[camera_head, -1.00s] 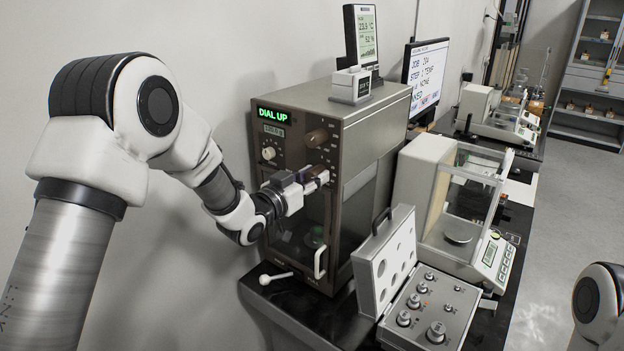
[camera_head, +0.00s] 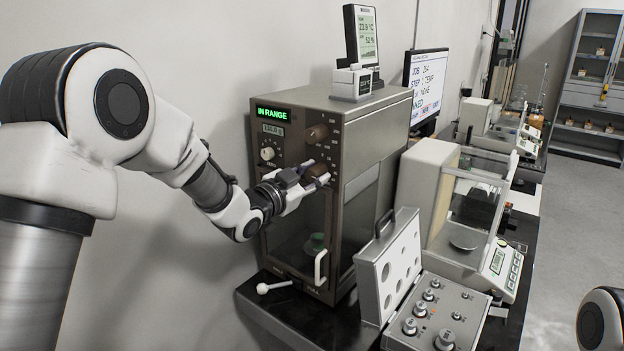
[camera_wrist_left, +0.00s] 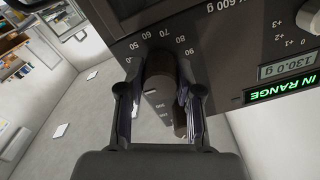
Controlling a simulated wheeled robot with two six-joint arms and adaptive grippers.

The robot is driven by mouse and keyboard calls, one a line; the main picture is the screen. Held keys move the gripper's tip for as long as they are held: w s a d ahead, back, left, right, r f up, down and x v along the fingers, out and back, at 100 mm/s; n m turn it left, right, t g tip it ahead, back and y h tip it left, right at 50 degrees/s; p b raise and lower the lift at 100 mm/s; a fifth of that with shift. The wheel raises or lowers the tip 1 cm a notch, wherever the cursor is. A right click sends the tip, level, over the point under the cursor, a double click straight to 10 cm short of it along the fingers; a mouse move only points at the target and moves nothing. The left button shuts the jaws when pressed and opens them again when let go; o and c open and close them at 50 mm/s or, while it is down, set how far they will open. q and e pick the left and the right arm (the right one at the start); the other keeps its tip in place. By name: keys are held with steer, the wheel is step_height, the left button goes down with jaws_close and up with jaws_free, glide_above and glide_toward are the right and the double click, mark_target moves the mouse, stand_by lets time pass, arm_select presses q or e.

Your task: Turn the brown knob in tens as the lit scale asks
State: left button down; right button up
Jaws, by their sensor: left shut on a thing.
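The brown knob for tens (camera_wrist_left: 158,72) is on the front panel of the brown scale (camera_head: 372,120). It shows partly in the head view as well (camera_head: 314,168), below another brown knob (camera_head: 317,133). My left gripper (camera_head: 317,173) is shut on the lower knob, with one finger on each side of it in the left wrist view (camera_wrist_left: 160,102). Numbers from 50 to 90 show around the knob there. The lit sign (camera_head: 273,114) reads IN RANGE in green, and the display (camera_wrist_left: 287,65) reads 130.0 g. My right gripper is out of view.
A small pale knob (camera_head: 267,154) and a white door handle (camera_head: 320,268) are on the same front. An open weight case (camera_head: 370,279) and a glass-sided balance (camera_head: 428,195) stand to the right. A white-handled lever (camera_head: 263,288) sticks out low at the left.

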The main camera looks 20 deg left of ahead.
arm_select(q)
steer(key=shift+r, duration=0.1)
steer(key=c, duration=1)
jaws_free()
steer(key=shift+o, duration=1.2)
steer(key=shift+w, duration=0.2)
steer(key=shift+s, duration=0.1)
steer(key=v, duration=1.1)
steer(key=shift+s, duration=0.4)
steer(key=shift+a, duration=0.1)
